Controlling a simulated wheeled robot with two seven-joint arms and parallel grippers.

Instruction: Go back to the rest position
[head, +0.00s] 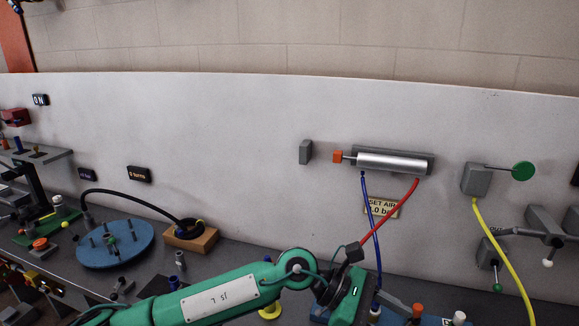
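My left arm comes in along the bottom of the head view and ends in my green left gripper (352,300) below the silver cylinder (392,161). A blue hose (371,215) hangs from the cylinder's left end and runs down close beside the gripper. My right gripper is not in view.
A blue round table (135,252) and a wooden block (190,238) joined by a black hose stand left. A yellow hose (505,250) hangs from a grey valve box (476,180) at right. Fittings stand at bottom right. The pale back panel (220,140) is mostly bare.

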